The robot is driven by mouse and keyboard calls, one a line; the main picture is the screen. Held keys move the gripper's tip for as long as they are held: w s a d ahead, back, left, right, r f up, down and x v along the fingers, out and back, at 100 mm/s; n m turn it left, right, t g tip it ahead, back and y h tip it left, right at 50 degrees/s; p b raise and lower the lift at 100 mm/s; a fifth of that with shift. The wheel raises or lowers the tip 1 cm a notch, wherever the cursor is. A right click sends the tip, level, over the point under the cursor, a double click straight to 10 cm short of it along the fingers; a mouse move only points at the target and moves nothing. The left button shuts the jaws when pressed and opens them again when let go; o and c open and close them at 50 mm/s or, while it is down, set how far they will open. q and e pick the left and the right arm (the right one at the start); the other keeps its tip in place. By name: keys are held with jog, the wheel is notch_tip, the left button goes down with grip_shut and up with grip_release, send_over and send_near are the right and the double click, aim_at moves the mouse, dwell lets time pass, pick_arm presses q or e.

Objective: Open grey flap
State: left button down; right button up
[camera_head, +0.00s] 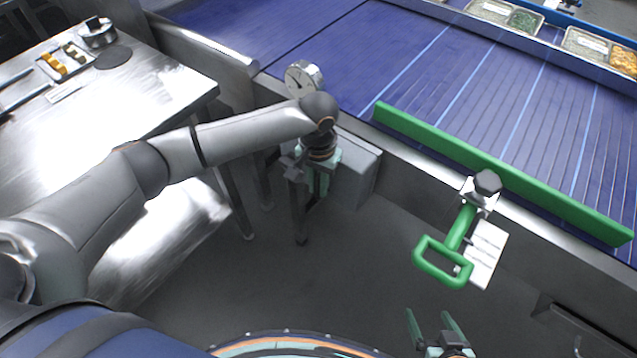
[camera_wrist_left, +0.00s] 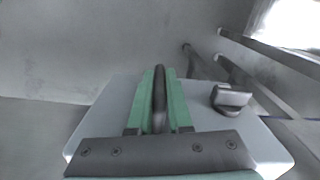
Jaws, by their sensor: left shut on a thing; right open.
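The grey flap appears to be the face of a light grey box (camera_head: 358,172) on the side of the conveyor, partly hidden by my left arm. In the left wrist view its pale grey surface (camera_wrist_left: 105,110) lies beneath my left gripper, with a dark latch or knob (camera_wrist_left: 230,98) at its right. My left gripper (camera_head: 317,188) points down at the box. In the left wrist view its green fingers (camera_wrist_left: 160,85) are shut on a dark upright handle (camera_wrist_left: 159,98). My right gripper (camera_head: 437,322) is open and empty at the bottom of the head view.
A blue conveyor (camera_head: 400,60) with a green guide bar (camera_head: 500,170) runs along the back. A green lever handle (camera_head: 440,262) juts from its side at the right. A round gauge (camera_head: 303,79) stands above the box. A metal table (camera_head: 150,90) is at the left. The floor between is clear.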

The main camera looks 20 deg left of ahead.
jog(key=shift+s+f, duration=0.1)
jog(key=shift+s, duration=0.15)
dwell(0.4)
dwell(0.5)
